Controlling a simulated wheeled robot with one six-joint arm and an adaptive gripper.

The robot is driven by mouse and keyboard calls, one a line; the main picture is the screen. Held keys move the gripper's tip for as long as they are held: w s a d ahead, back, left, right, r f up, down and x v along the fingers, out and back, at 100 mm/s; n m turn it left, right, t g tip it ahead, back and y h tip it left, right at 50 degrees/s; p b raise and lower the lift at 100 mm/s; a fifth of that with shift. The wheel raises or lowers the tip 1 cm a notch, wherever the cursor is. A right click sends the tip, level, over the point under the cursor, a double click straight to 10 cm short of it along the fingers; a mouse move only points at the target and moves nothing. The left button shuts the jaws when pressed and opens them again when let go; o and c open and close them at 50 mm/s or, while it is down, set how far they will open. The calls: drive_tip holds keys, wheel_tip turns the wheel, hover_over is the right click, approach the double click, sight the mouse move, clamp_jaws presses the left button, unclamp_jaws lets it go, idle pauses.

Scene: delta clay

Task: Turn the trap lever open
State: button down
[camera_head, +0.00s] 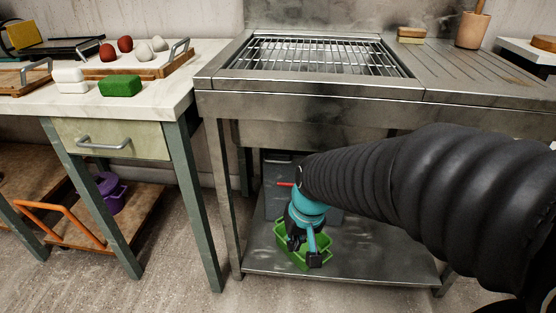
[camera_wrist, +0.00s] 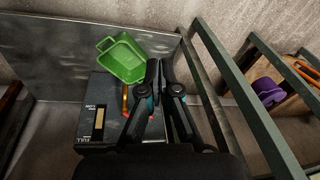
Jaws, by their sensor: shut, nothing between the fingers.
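The trap is a dark grey box (camera_wrist: 97,142) with a gauge window and the words LOW and FULL on it in the wrist view. In the head view its grey body (camera_head: 275,205) stands under the sink, partly hidden by my arm. A red-orange lever (camera_wrist: 125,100) shows on the box, just left of my gripper in the wrist view. Its red end also shows in the head view (camera_head: 285,184). My gripper (camera_wrist: 161,65) is shut and empty, with its fingers pointing past the lever. In the head view my gripper (camera_head: 309,256) is low over the green tub. Contact with the lever cannot be told.
The green tub (camera_wrist: 122,60) stands on the metal lower shelf (camera_head: 370,262) beside the trap. The sink frame's legs (camera_head: 230,205) and a table leg stand left in the head view. A purple pot (camera_head: 111,196) sits on a wooden shelf at left.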

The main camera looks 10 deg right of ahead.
drive_tip(key=w+a+f+m+t+p, duration=0.1)
drive_tip(key=w+a+f+t, duration=0.1)
drive_tip(key=w+f, duration=0.6)
drive_tip(key=w+a+f+m+t+p, duration=0.1)
drive_tip(key=w+a+f+t, duration=0.2)
drive_tip(key=w, duration=0.9)
drive_tip(key=w+d+r+m+t+h, duration=0.1)
drive_tip(key=w+d+r+t+h, duration=0.25)
drive_tip(key=w+d, duration=0.4)
drive_tip(key=x, duration=0.3)
drive_tip(key=a+x, duration=0.1)
drive_tip(key=x, duration=0.2)
drive_tip(key=w+r+b+x, duration=0.1)
drive_tip(key=x, duration=0.3)
drive_tip(key=shift+w+a+f, duration=0.1)
drive_tip(key=shift+a, duration=0.05)
